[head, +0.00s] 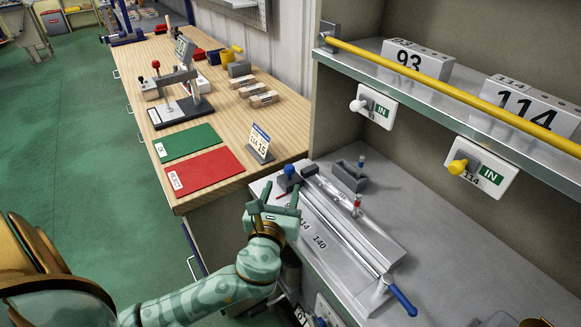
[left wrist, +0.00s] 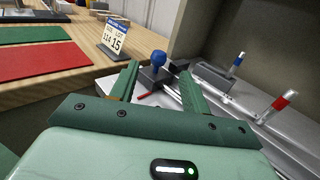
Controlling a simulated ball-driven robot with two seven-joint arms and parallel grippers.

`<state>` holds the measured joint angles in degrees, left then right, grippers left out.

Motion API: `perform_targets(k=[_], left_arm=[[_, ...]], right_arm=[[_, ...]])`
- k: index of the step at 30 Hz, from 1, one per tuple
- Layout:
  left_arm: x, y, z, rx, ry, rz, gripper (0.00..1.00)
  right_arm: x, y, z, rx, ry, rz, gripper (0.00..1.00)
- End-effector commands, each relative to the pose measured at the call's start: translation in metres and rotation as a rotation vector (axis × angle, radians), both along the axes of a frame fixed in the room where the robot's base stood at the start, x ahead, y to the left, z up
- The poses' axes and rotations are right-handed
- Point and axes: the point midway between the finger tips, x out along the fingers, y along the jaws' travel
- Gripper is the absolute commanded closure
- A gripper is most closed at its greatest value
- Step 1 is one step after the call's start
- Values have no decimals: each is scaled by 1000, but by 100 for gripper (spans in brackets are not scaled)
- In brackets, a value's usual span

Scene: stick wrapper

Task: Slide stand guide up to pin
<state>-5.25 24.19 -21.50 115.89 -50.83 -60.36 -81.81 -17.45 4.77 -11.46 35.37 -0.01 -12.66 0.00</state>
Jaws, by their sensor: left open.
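A dark guide block with a blue ball knob (head: 289,171) sits at the far left end of the wrapper's grey bed (head: 325,228); the knob also shows in the left wrist view (left wrist: 158,57). My left gripper (head: 276,194) is open just in front of it. In the wrist view the knob stands between and beyond my left fingertips (left wrist: 158,74), with no visible contact. A red-topped pin (head: 356,203) stands by the rail. A blue-topped pin (head: 361,163) stands at a grey holder behind. My right gripper is out of view.
A blue-handled lever (head: 402,300) ends the long rail at the near right. A wooden bench with a red mat (head: 205,170), a green mat (head: 185,142) and a card stand (head: 261,143) lies left. A shelf with a yellow bar (head: 450,94) overhangs the right.

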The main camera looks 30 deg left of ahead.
Motion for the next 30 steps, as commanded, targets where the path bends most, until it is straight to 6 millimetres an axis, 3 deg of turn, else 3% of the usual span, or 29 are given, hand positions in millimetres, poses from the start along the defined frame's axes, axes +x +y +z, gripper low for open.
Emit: perform_targets(k=[6,12,24,29,30], left_arm=[[50,21,-2,0,0,1,53],[77,32,-2,-1,2,0,53],[85,35,-1,-3,2,0,53],[85,35,-1,-3,2,0,98],[85,35,-1,-3,2,0,100]], right_arm=[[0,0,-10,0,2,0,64],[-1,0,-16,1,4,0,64],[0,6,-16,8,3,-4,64],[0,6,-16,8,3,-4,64],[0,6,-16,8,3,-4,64]])
